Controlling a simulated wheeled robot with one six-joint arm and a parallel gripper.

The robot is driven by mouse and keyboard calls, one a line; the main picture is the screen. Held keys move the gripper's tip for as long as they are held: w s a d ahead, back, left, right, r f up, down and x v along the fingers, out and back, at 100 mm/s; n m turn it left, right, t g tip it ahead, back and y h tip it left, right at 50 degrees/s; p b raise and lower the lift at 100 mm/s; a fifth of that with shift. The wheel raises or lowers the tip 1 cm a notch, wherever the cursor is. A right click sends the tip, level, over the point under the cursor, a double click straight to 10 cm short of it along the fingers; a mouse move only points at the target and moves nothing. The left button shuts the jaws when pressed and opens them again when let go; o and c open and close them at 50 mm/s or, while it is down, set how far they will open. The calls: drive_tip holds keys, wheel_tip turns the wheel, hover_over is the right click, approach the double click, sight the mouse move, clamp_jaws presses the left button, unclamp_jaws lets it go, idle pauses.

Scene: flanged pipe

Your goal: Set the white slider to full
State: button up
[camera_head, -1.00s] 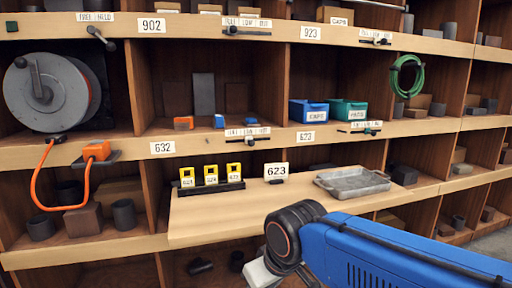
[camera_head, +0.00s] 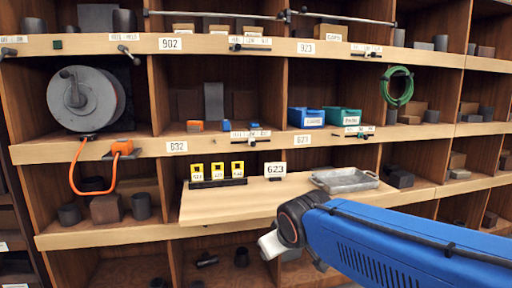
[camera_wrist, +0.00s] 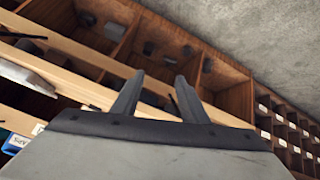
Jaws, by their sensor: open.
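Slider strips with printed labels run along the shelf edges in the head view. One slider (camera_head: 237,47) is on the upper edge between tags 902 and 923, and another slider (camera_head: 371,54) is to its right. A third slider (camera_head: 252,142) is on the middle edge near tag 632, and a fourth slider (camera_head: 359,136) is under the teal bin. Their knobs are too small for me to tell which is white. My gripper (camera_wrist: 158,92) is open and empty in the wrist view, away from the sliders.
A pull-out board (camera_head: 228,208) juts out, carrying yellow-topped cards (camera_head: 217,170), a 623 tag (camera_head: 275,170) and a metal tray (camera_head: 345,180). A grey reel (camera_head: 87,98) with an orange cable is left. Blue (camera_head: 305,117) and teal bins (camera_head: 343,116) and a green hose (camera_head: 398,87) are right.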

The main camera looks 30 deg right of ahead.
drive_tip(key=w+d+r+n+t+h, duration=0.1)
drive_tip(key=w+d+r+n+t, duration=0.15)
drive_tip(key=w+d+r, duration=0.45)
drive_tip(key=w+d+r+n+t+h, duration=0.1)
drive_tip(key=w+d+r+t, duration=0.25)
drive_tip(key=w, duration=0.55)
drive_tip(key=n+t+y, duration=0.3)
drive_tip(key=n+t, duration=0.1)
drive_tip(key=n, duration=0.2)
approach(255, 145)
drive_tip(key=w, duration=1.1)
drive_tip(key=shift+w+d, duration=0.2)
drive_tip(key=shift+d, duration=0.15)
clamp_jaws()
